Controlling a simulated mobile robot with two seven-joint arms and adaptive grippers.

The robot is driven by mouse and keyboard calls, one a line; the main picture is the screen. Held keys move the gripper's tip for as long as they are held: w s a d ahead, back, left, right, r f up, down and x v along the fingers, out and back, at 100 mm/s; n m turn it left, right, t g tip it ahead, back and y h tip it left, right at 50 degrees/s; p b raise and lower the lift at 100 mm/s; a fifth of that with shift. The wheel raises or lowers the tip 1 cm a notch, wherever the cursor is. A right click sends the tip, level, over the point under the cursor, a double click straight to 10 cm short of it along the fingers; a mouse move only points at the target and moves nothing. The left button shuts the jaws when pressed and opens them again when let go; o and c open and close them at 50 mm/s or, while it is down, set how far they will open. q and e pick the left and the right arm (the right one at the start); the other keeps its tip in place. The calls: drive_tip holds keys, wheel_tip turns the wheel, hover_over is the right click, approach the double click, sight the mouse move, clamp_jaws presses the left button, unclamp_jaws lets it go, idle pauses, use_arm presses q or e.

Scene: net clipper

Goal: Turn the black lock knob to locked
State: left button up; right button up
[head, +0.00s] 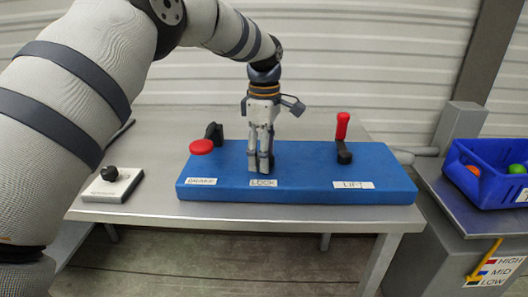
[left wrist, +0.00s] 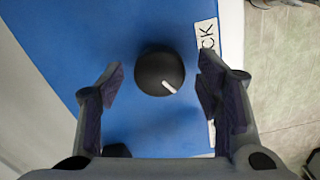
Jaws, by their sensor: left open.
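The black lock knob (left wrist: 160,70) is round, with a white pointer line toward its lower right in the left wrist view. It sits on the blue panel (head: 330,190) beside the white LOCK label (head: 263,183), which is partly cut off in the left wrist view (left wrist: 207,38). In the head view the knob is hidden by my left gripper (head: 262,164), which points down at the panel behind the label. The gripper is open, with one finger on each side of the knob and visible gaps between. My right gripper is not in view.
A red-topped control (head: 202,147) stands left on the panel and a red-handled lever (head: 343,135) stands right, by the LIFT label. Another black knob (head: 109,174) sits on a white plate at the table's left. A blue bin (head: 490,190) stands at the right.

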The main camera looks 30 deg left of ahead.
use_arm(q)
drive_tip(key=c, duration=1.2)
drive_tip(key=shift+o, duration=0.2)
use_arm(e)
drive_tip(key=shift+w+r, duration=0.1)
